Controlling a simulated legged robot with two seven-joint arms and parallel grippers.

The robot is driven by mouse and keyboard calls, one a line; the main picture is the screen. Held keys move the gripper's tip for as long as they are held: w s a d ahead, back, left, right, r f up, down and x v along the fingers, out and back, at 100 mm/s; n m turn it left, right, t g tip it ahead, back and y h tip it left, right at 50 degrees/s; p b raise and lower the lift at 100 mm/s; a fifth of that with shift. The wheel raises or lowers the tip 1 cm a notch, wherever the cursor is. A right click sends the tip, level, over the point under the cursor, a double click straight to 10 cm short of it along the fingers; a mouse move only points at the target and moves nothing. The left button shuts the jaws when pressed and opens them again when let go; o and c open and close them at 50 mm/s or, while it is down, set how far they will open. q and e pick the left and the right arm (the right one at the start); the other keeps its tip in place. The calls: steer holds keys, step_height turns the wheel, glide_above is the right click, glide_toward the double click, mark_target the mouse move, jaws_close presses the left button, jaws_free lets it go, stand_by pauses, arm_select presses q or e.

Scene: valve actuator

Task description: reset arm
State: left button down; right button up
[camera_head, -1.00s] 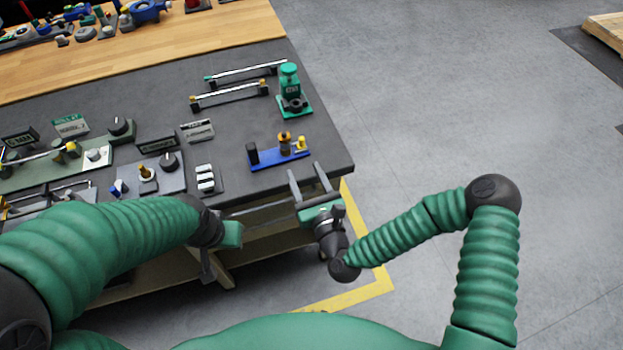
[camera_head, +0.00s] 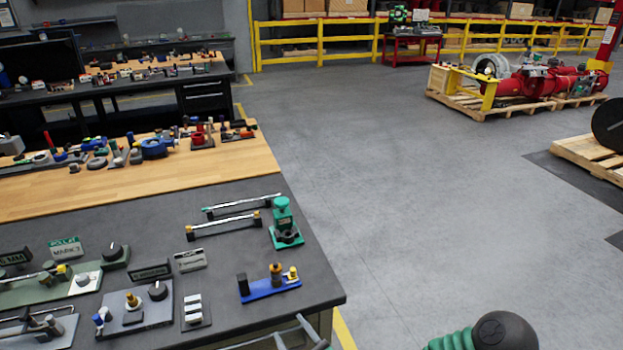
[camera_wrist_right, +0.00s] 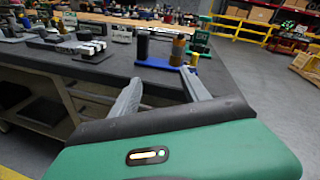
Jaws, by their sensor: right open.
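My right gripper (camera_head: 297,334) shows only by its finger ends at the bottom edge of the head view. In the right wrist view its two grey fingers (camera_wrist_right: 162,88) stand apart with nothing between them, at the front edge of the dark bench top (camera_wrist_right: 228,95). Beyond the fingertips, and apart from them, is a blue base (camera_head: 270,288) with a black post and brass-coloured parts; it also shows in the right wrist view (camera_wrist_right: 158,63). A green device (camera_head: 284,222) stands behind it near the bench's right edge. My left gripper is not in view.
Grey panels with knobs (camera_head: 140,308) and a block of white switches (camera_head: 193,310) occupy the bench's left part. Two bar-shaped tools (camera_head: 222,226) lie further back. A wooden bench (camera_head: 150,185) adjoins behind.

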steer(key=s+d+f+n+g+h, duration=0.25)
steer(key=d+n+g, duration=0.2)
steer(key=n, duration=0.35)
steer(key=s+d+f+n+g+h, duration=0.1)
steer(key=s+d+f+n+g, duration=0.3)
steer(key=n, duration=0.4)
steer(key=s+d+r+n+g+h, duration=0.1)
steer(key=s+d+r+n, duration=0.3)
steer(key=d, duration=0.4)
steer(key=s+d+r+n+g+h, duration=0.2)
steer(key=s+d+r+n+h, duration=0.2)
steer(key=d, duration=0.4)
steer(key=shift+s+d+r+n, duration=0.2)
steer(key=shift+s+n, duration=0.7)
steer(key=shift+s, duration=0.3)
steer(key=shift+a, duration=0.15)
